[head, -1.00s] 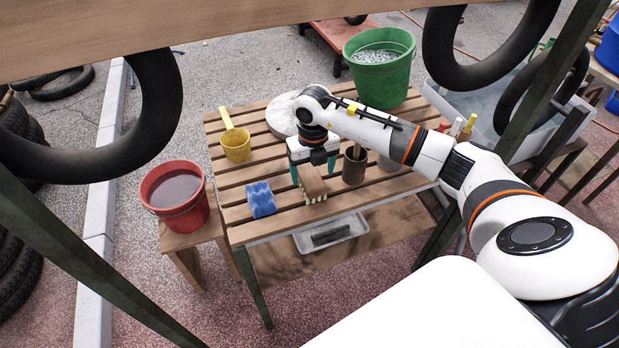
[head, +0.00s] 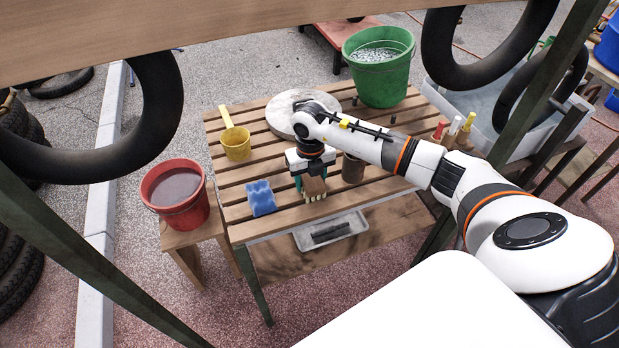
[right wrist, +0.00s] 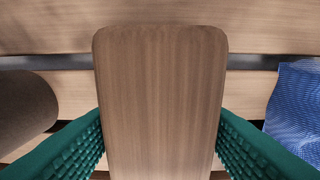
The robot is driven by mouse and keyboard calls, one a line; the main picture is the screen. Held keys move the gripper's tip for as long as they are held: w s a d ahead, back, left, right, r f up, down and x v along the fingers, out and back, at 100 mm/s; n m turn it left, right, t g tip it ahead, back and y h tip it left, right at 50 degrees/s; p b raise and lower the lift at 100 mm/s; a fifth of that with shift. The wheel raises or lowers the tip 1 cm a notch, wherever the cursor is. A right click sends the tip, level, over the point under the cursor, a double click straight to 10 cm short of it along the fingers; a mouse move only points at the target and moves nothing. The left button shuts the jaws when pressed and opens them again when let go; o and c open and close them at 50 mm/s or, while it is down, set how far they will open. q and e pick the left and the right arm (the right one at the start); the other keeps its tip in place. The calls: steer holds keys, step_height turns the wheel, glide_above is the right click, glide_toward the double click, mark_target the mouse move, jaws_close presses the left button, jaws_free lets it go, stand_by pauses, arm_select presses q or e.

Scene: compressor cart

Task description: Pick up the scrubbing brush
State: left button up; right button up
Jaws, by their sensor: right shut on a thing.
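The scrubbing brush (head: 315,188) has a brown wooden back and pale bristles. It is on or just over the front part of the slatted wooden table (head: 285,220); I cannot tell if it touches the slats. My right gripper (head: 312,184) reaches down from above and is shut on the brush. In the right wrist view the brush's wooden back (right wrist: 160,100) fills the middle, with a green finger pad against each side. The bristles are hidden in that view. My left gripper is not in view.
A yellow scoop (head: 236,143), a red bucket (head: 176,196) and a green bucket (head: 379,65) stand around. Black tyres hang in front at both sides.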

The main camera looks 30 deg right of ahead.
step_height(320, 180, up, 10)
steer(key=shift+r+b, duration=0.1)
steer(key=shift+b, duration=0.5)
